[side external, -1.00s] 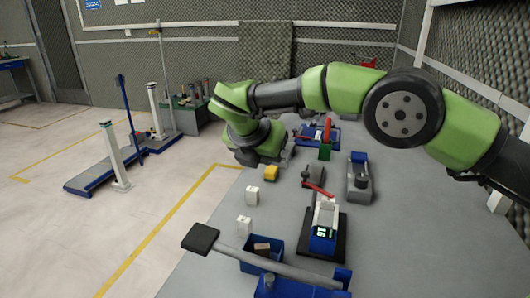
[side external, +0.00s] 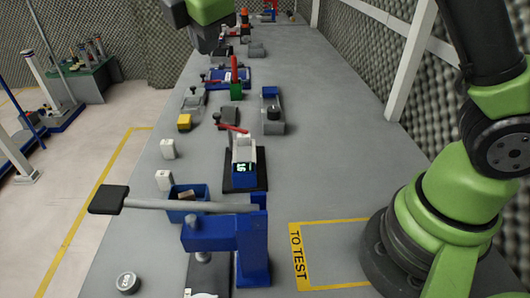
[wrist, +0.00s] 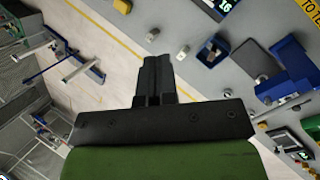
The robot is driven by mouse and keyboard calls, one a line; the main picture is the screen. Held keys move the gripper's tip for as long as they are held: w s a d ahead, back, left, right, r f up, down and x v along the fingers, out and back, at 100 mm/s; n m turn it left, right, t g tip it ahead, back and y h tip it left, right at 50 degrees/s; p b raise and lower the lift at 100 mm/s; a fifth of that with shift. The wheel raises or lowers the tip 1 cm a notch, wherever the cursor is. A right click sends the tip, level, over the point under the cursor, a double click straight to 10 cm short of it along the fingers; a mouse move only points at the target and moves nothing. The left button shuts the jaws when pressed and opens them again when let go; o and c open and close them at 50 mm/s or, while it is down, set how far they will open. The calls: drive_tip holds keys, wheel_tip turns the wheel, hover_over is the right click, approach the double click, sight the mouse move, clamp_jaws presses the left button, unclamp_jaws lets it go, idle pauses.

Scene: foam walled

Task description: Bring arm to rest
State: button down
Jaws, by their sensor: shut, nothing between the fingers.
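My gripper (wrist: 157,75) shows in the wrist view with its two dark fingers together and nothing between them. It hangs in the air above the table's left edge and the floor. In the side external view only green and dark parts of my arm show at the top and at the right, and the fingertips are out of frame. My base stands on the grey table (side external: 330,165) at the right, beside the yellow "TO TEST" marking (side external: 298,262).
A blue lever press (side external: 225,230) with a long grey handle stands at the table's front. A blue bin (side external: 187,193), white blocks (side external: 168,148), a yellow block (side external: 184,122) and a device with a green display (side external: 244,172) stand behind it. The right half of the table is mostly clear.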

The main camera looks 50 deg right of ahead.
drive_tip(key=s+d+r+m+t+y, duration=0.1)
drive_tip(key=s+d+m+y, duration=0.1)
drive_tip(key=s+m, duration=0.8)
drive_tip(key=s+d+r+m+t+y, duration=0.1)
drive_tip(key=s+d+m+t+y, duration=0.1)
drive_tip(key=s+m, duration=0.8)
drive_tip(key=s+d+y, duration=0.1)
drive_tip(key=s, duration=0.3)
drive_tip(key=shift+s+d+r+m, duration=0.2)
drive_tip(key=shift+s+r+m, duration=0.1)
drive_tip(key=shift+r+m, duration=0.1)
